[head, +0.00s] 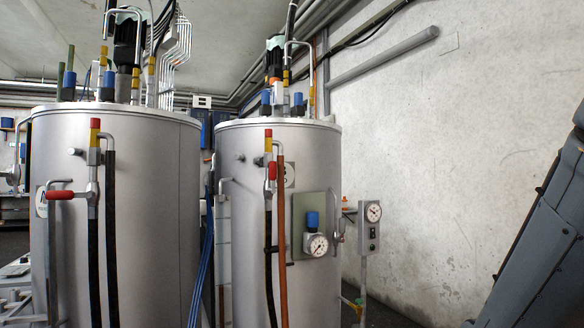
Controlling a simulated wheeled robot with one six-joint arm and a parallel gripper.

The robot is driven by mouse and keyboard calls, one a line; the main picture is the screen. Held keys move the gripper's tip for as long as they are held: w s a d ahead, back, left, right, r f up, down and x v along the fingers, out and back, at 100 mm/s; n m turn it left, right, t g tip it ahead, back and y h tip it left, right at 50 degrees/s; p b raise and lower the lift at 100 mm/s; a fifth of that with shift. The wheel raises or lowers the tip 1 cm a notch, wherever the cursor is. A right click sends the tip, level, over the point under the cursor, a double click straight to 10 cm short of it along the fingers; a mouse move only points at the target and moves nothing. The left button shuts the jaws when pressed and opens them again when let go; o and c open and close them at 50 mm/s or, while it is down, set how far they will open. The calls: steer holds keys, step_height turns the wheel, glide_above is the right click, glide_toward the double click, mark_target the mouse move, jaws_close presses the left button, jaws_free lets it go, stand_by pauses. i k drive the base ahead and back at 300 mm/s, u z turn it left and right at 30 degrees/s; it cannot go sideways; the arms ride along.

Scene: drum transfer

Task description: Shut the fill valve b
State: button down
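Two tall steel drums stand side by side, the left drum (150,200) nearer and the right drum (325,155) a little behind it. On the left drum a valve with a red lever (60,195) sits on piping at the front left; the lever lies about level. On the right drum a valve with a red lever (272,170) sits on the front piping; this lever points up and down along the pipe. I see no readable label telling which one is fill valve b. My gripper is not in view.
A gauge with a blue cap (316,243) sits on a green-grey plate on the right drum. A grey box with a dial (372,212) stands on a post to its right. Black hoses (112,240) and a brown hose (282,230) hang down the drum fronts. A bare concrete wall (440,160) is behind.

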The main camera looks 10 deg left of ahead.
mark_target(273, 165)
steer(key=u, duration=0.45)
steer(key=i, duration=1.65)
steer(key=u, duration=0.65)
